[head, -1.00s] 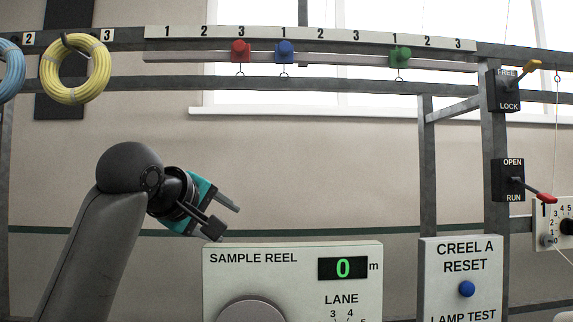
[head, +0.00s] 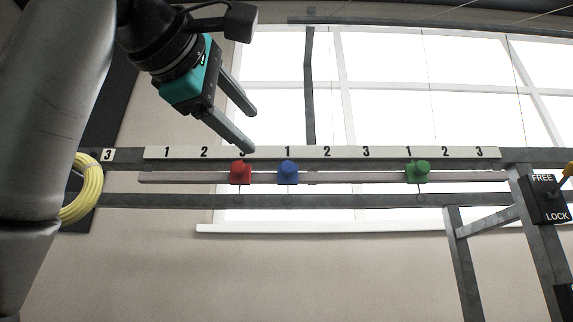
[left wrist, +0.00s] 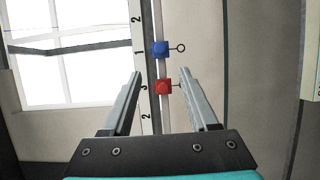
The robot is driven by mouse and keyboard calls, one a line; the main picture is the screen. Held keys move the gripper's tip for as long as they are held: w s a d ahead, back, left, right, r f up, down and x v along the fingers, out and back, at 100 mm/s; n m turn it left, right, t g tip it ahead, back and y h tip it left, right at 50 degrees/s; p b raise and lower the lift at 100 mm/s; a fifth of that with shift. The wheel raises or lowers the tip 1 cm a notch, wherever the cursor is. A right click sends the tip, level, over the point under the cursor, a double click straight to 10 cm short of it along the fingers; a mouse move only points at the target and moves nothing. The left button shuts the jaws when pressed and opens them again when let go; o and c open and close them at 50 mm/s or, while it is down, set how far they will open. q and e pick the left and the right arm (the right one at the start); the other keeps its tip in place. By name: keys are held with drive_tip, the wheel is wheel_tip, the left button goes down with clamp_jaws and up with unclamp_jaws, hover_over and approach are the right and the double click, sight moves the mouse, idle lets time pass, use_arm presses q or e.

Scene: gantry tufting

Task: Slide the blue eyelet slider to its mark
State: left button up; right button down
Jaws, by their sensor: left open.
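The blue eyelet slider (head: 288,172) sits on the pale rail (head: 350,178), below the 1 of the middle number group, with its eyelet hanging down. It also shows in the left wrist view (left wrist: 160,48), beyond my fingertips. The red slider (head: 240,172) is to its left, under a 3. In the left wrist view the red slider (left wrist: 163,87) appears between my fingers. My left gripper (head: 251,130) is open and empty, its fingertips above and near the red slider in the head view. I cannot tell whether they touch anything. My right gripper is not in view.
A green slider (head: 417,172) sits farther right under a 1. The number strip (head: 320,153) runs above the rail. A yellow coil (head: 82,188) hangs at left. A FREE/LOCK switch box (head: 546,200) is at right. A lower beam (head: 350,200) runs beneath the rail.

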sight(286, 168)
use_arm(q)
drive_tip(key=p+x, duration=0.6)
drive_tip(key=x, duration=0.7)
drive_tip(key=shift+w, duration=0.35)
drive_tip(key=shift+w+d, duration=0.2)
drive_tip(key=shift+w, duration=0.15)
drive_tip(key=shift+f, duration=0.1)
clamp_jaws()
idle(0.3)
